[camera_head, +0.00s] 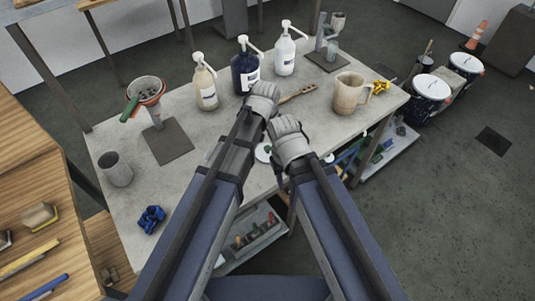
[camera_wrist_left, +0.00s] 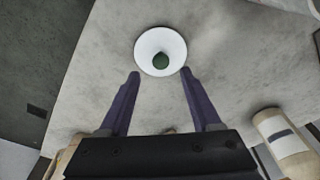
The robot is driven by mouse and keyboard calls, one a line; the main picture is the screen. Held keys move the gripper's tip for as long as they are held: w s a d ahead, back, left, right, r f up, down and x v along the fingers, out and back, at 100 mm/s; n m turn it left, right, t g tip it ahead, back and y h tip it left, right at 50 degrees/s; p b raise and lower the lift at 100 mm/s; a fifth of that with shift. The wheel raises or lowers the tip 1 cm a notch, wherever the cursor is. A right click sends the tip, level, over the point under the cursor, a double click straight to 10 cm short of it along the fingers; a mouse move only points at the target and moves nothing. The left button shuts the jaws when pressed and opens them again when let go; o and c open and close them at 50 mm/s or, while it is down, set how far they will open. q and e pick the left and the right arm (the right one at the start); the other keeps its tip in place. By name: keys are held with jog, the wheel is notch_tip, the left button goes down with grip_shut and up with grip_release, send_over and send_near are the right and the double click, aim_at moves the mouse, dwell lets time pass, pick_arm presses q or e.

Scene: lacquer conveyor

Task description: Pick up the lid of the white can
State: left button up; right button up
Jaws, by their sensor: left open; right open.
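A round white lid with a dark green knob (camera_wrist_left: 161,61) lies on the grey table in the left wrist view. In the head view a white round edge (camera_head: 263,153) shows between my arms, probably the same lid, mostly hidden. My left gripper (camera_wrist_left: 160,73) is open and empty, its two purple fingers spread to either side just short of the lid. In the head view my left gripper (camera_head: 264,94) is over the table, with its fingers hidden. I cannot pick out a white can.
Pump bottles, cream (camera_head: 206,88), dark blue (camera_head: 245,72) and white (camera_head: 285,56), stand along the table's back. A beige mug (camera_head: 347,94) stands at right. A grey cup (camera_head: 115,170) and funnel stand (camera_head: 168,142) are at left. Lidded buckets (camera_head: 430,88) stand on the floor.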

aim_at(268, 147)
pick_arm(q)
jog(key=f+b, duration=0.3)
jog(key=f, duration=0.1)
jog(key=shift+w+f+b, duration=0.2)
jog(key=shift+f+b, duration=0.1)
jog(key=shift+b, duration=0.1)
jog(key=shift+r, duration=0.1)
jog(key=shift+c, duration=0.4)
grip_shut()
